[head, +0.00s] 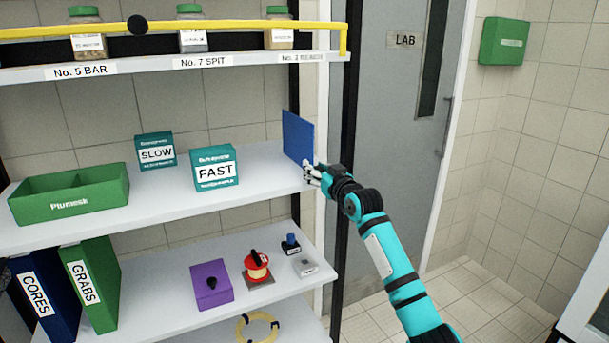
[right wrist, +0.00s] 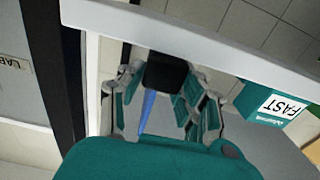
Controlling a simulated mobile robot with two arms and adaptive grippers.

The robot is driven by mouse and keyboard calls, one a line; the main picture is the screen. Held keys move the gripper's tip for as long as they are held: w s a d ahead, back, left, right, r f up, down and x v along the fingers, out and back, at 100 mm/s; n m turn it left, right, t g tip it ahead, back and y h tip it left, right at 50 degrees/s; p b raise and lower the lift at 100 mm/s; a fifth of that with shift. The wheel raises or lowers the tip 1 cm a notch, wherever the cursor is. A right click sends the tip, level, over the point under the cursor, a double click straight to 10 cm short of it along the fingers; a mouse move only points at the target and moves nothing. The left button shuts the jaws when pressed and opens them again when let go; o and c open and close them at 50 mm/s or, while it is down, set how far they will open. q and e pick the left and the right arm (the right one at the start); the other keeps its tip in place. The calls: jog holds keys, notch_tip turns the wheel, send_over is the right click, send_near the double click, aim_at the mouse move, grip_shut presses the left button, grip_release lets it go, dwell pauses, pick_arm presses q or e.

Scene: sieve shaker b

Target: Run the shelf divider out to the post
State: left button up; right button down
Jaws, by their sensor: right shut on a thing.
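The shelf divider (head: 297,136) is a thin blue upright panel near the right end of the middle shelf (head: 150,205). My right gripper (head: 311,174) is at its lower front corner, by the shelf's front edge. In the right wrist view, the fingers are closed around a black block (right wrist: 166,74) in line with the divider's narrow blue edge (right wrist: 148,112). A dark upright post (head: 349,110) stands just right of the shelf end; a narrow gap shows between it and the divider. My left gripper is not in view.
The FAST box (head: 214,168), SLOW box (head: 155,151) and green Plumesk bin (head: 70,198) stand left of the divider. Bare shelf lies between FAST and the divider. Above, a yellow rail (head: 230,27) fronts several jars. Below are binders, a purple box (head: 211,286) and small items.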

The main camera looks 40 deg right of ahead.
jog(key=shift+s+d, duration=0.15)
jog(key=shift+d, duration=0.35)
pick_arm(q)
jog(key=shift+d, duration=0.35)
pick_arm(e)
jog(key=shift+a, duration=0.15)
jog(key=c, duration=0.9)
grip_release()
jog(key=shift+a, duration=0.1)
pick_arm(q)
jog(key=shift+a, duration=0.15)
pick_arm(e)
jog(key=v, duration=1.1)
jog(key=shift+s, duration=0.4)
jog(key=shift+f, duration=0.15)
